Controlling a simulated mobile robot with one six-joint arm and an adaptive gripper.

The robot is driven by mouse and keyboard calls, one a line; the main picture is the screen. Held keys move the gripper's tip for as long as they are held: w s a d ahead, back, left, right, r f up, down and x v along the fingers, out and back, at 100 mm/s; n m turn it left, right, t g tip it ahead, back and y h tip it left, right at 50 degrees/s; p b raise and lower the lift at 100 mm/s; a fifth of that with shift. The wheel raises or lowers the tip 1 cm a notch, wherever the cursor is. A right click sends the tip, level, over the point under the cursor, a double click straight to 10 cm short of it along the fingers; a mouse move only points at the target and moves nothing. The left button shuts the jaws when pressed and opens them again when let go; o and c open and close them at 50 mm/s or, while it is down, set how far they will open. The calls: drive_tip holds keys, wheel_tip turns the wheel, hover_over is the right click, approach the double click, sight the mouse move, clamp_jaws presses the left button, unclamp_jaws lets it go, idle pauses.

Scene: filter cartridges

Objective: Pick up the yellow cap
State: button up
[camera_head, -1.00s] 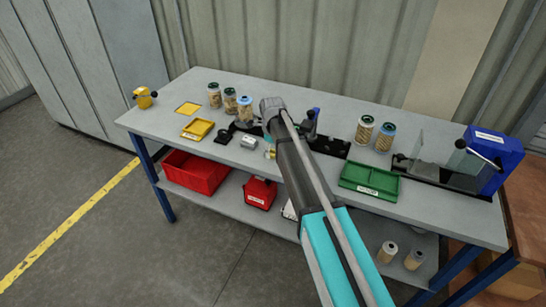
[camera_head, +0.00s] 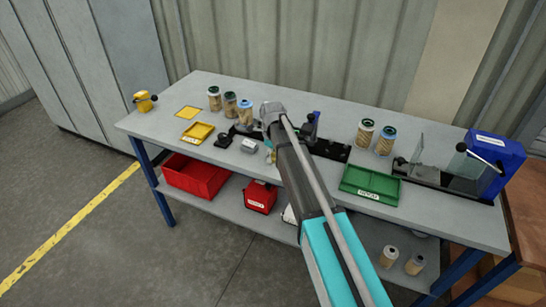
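My arm reaches over the front of the bench. My gripper (camera_head: 270,153) points down near the middle of the bench, right of a small grey block (camera_head: 249,146). The arm hides most of it, so its fingers and anything between them do not show clearly.
Filter cartridges (camera_head: 214,98) stand left of my arm, and two more (camera_head: 365,134) stand to the right. A dark fixture (camera_head: 330,149) lies behind the arm. A green tray (camera_head: 369,184) and a blue press (camera_head: 494,160) occupy the right. Red bins (camera_head: 197,174) sit on the lower shelf.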

drive_tip(key=shift+c, duration=0.9)
drive_tip(key=shift+r, duration=0.2)
drive_tip(key=shift+r+p, duration=0.75)
drive_tip(key=shift+p, duration=0.2)
drive_tip(key=s+d+r+p, duration=0.4)
drive_tip(key=s+r+p, duration=0.7)
drive_tip(key=s, duration=0.2)
drive_tip(key=shift+s+d, duration=0.15)
drive_tip(key=shift+s, duration=0.1)
